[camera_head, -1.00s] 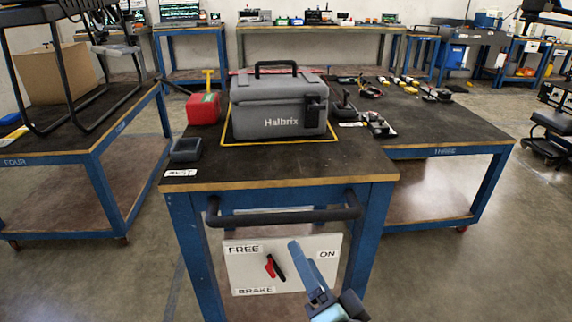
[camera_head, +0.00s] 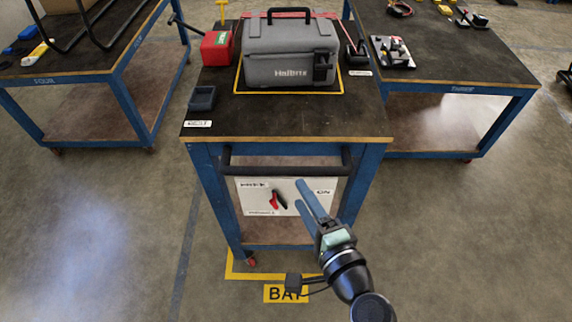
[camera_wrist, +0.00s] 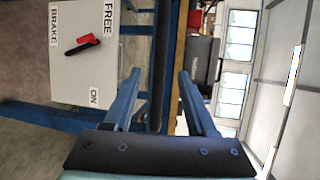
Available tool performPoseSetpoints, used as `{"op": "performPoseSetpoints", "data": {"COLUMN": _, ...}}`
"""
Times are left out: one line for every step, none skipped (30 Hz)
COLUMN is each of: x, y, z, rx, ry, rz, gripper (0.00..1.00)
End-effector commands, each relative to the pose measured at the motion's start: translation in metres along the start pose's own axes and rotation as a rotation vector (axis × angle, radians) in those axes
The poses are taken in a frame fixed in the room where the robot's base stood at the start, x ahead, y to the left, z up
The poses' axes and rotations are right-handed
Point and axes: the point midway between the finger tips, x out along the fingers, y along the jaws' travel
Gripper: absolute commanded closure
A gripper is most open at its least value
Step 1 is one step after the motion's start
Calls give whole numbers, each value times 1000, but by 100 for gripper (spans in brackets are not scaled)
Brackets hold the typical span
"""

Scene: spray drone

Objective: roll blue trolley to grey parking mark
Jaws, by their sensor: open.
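The blue trolley (camera_head: 365,185) stands ahead of me, with a black top and a grey case on it. Its dark push handle (camera_head: 285,160) runs across the near end. My gripper (camera_head: 304,190) is open and empty, just below the handle's right half in the head view. In the wrist view the handle (camera_wrist: 160,50) runs between the two spread fingers (camera_wrist: 157,85); contact cannot be told. Below the handle a white panel (camera_head: 255,200) labelled FREE, ON and BRAKE carries a red-and-black lever (camera_wrist: 83,44). I cannot make out a grey parking mark.
A yellow floor outline with a BAY label (camera_head: 285,294) lies under the trolley's near end. Table FOUR (camera_head: 60,80) stands at left and table THREE (camera_head: 460,88) close at right. Concrete floor is open at front left and front right. The grey case (camera_head: 290,55) sits in a yellow outline.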

Motion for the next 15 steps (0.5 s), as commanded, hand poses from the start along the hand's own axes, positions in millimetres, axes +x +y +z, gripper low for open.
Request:
{"op": "performPoseSetpoints", "data": {"x": 12, "y": -1, "z": 0, "rx": -1, "ry": -2, "rz": -1, "gripper": 43}}
{"op": "performPoseSetpoints", "data": {"x": 19, "y": -2, "z": 0, "rx": -2, "ry": -2, "rz": -1, "gripper": 43}}
{"op": "performPoseSetpoints", "data": {"x": 28, "y": -2, "z": 0, "rx": -1, "ry": -2, "rz": -2, "gripper": 43}}
{"op": "performPoseSetpoints", "data": {"x": 34, "y": -1, "z": 0, "rx": -1, "ry": -3, "rz": -1, "gripper": 43}}
{"op": "performPoseSetpoints", "data": {"x": 41, "y": -2, "z": 0, "rx": -2, "ry": -1, "rz": -1, "gripper": 43}}
{"op": "performPoseSetpoints", "data": {"x": 48, "y": -1, "z": 0, "rx": -2, "ry": -2, "rz": -1, "gripper": 43}}
{"op": "performPoseSetpoints", "data": {"x": 54, "y": -1, "z": 0, "rx": -2, "ry": -1, "rz": -1, "gripper": 43}}
{"op": "performPoseSetpoints", "data": {"x": 60, "y": -1, "z": 0, "rx": -2, "ry": -1, "rz": -1, "gripper": 43}}
{"op": "performPoseSetpoints", "data": {"x": 66, "y": -1, "z": 0, "rx": -2, "ry": -1, "rz": -1, "gripper": 43}}
{"op": "performPoseSetpoints", "data": {"x": 70, "y": -1, "z": 0, "rx": -2, "ry": -1, "rz": -1, "gripper": 43}}
{"op": "performPoseSetpoints", "data": {"x": 74, "y": -1, "z": 0, "rx": -2, "ry": 0, "rz": -1, "gripper": 43}}
{"op": "performPoseSetpoints", "data": {"x": 79, "y": -1, "z": 0, "rx": -2, "ry": 0, "rz": -1, "gripper": 43}}
{"op": "performPoseSetpoints", "data": {"x": 82, "y": 0, "z": 0, "rx": -2, "ry": 0, "rz": 0, "gripper": 43}}
{"op": "performPoseSetpoints", "data": {"x": 85, "y": -1, "z": 0, "rx": -2, "ry": 0, "rz": 0, "gripper": 43}}
{"op": "performPoseSetpoints", "data": {"x": 88, "y": -1, "z": 0, "rx": -2, "ry": 1, "rz": 0, "gripper": 43}}
